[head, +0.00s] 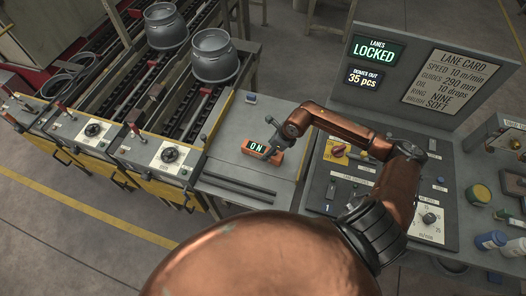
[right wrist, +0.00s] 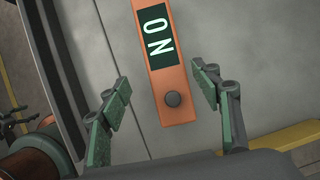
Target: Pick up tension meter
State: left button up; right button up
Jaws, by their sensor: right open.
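The tension meter is an orange block with a dark display reading "ON" (head: 258,148), lying on the grey bench top. In the right wrist view the tension meter (right wrist: 179,103) shows its orange end with a round dark knob, between the two fingers. My right gripper (head: 278,143) is at the meter in the head view, partly covering its right end. In the right wrist view my right gripper (right wrist: 163,88) is open, with a visible gap on each side of the meter. The height of the fingertips over the bench cannot be told. My left gripper is not in view.
Two dark rods (head: 240,187) lie on the bench in front of the meter. A lane machine with metal pots (head: 214,58) stands left. A control panel (head: 348,183) and an upright sign board (head: 432,65) are to the right.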

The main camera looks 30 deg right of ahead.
aim_at(262, 149)
jog(key=w+f, duration=0.1)
jog(key=f, duration=0.1)
jog(key=w+a+f, duration=0.1)
jog(key=w+f, duration=0.1)
jog(key=shift+w+a, duration=0.2)
jog(key=shift+w+d+f, duration=0.1)
jog(key=shift+w+f, duration=0.3)
jog(key=shift+s+r, duration=0.4)
jog(key=shift+s, duration=0.35)
jog(key=shift+c, duration=0.5)
jog(key=shift+w+f, duration=0.3)
jog(key=shift+w, duration=0.15)
jog(key=c, duration=0.5)
jog(key=shift+s+r, duration=0.1)
jog(key=shift+c, duration=0.7)
jog(key=shift+s+r, duration=0.1)
jog(key=shift+s, duration=0.1)
jog(key=c, duration=0.3)
jog(key=shift+w, duration=0.2)
jog(key=c, duration=0.3)
jog(key=shift+c, duration=0.7)
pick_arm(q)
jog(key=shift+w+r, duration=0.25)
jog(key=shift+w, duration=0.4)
